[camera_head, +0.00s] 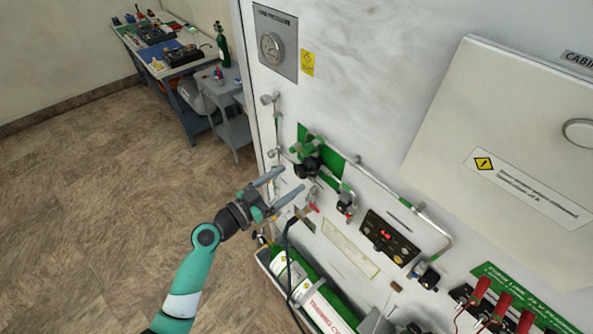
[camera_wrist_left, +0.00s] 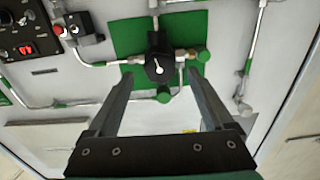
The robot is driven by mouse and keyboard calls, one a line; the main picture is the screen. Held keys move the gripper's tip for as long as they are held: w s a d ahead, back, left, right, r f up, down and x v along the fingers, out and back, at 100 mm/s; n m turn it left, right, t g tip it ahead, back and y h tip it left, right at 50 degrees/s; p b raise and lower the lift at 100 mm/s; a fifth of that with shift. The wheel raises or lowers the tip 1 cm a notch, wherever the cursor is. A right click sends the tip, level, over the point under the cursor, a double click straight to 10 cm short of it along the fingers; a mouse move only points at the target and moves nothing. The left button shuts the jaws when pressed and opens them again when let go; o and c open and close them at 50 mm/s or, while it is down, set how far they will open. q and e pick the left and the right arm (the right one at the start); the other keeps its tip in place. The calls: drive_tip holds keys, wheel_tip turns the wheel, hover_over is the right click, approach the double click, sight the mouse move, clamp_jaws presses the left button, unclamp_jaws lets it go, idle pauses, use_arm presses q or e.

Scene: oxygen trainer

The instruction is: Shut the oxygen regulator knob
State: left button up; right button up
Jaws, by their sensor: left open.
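The oxygen regulator knob (camera_wrist_left: 158,67) is black with a white pointer mark. It sits on the regulator over a green plate (camera_wrist_left: 127,33) on the white panel. My left gripper (camera_head: 287,184) is open and empty in front of the panel, just below and left of the knob in the head view. In the left wrist view the left gripper's fingers (camera_wrist_left: 158,82) point toward the knob, one on each side and apart from it. The right gripper is not in view.
A pressure gauge (camera_head: 271,48) is above the regulator. Red-handled levers (camera_head: 502,305) are at lower right. The floor at left is clear.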

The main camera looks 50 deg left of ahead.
sight(298, 173)
use_arm(q)
drive_tip(key=shift+w+d, duration=0.1)
drive_tip(key=shift+w, duration=1.8)
clamp_jaws()
